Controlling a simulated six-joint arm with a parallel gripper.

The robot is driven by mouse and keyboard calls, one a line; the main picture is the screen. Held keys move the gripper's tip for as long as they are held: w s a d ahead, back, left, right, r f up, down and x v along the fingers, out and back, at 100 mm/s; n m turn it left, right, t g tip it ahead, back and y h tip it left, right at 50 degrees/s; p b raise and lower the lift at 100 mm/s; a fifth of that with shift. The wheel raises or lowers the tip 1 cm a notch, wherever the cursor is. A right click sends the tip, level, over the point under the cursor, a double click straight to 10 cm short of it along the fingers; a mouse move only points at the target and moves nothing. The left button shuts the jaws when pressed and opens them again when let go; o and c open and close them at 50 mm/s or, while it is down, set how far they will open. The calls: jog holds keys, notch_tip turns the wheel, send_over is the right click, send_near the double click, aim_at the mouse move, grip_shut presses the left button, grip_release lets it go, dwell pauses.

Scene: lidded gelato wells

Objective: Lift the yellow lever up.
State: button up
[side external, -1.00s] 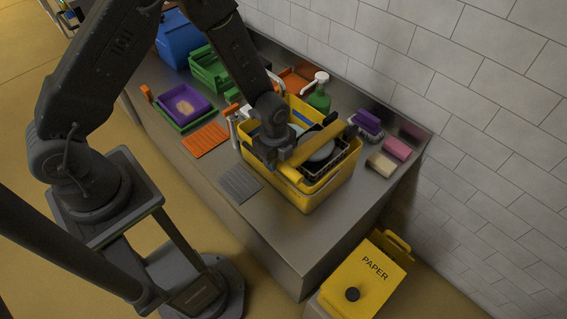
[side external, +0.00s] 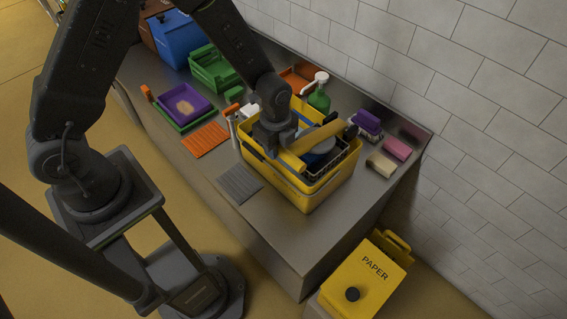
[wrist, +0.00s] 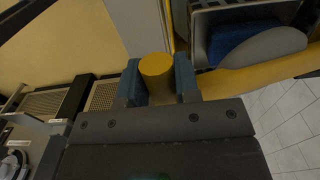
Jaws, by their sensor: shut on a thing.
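The yellow lever (side external: 321,138) is a bar slanting across the top of a yellow tub (side external: 318,200) in the side view, with a dark piece at its right end. A short yellow cylindrical grip (side external: 292,161) shows at its left end, by my gripper (side external: 283,150). In the wrist view the round end of this grip (wrist: 157,68) sits between the two blue pads of my gripper (wrist: 158,82). My gripper is shut on it. The fingers partly hide the join between grip and bar.
Inside the tub are a dark rack and blue and grey dishes. A green bottle (side external: 319,99) stands behind it. Sponges (side external: 397,149) lie to the right, a grey mat (side external: 239,184) and an orange mat (side external: 205,139) to the left. A tiled wall runs along the back.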

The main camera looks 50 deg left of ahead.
jog(key=shift+w+r, duration=0.1)
jog(key=shift+w, duration=0.1)
jog(key=shift+w+r, duration=0.25)
jog(key=shift+r, duration=0.45)
jog(key=shift+w+r, duration=0.2)
jog(key=shift+r, duration=0.55)
jog(key=shift+w+r, duration=0.25)
jog(key=shift+r, duration=0.45)
jog(key=shift+o, duration=0.5)
jog(key=shift+w+r, duration=0.5)
jog(key=shift+r, duration=0.4)
jog(key=shift+w+r, duration=0.5)
jog(key=shift+r, duration=0.4)
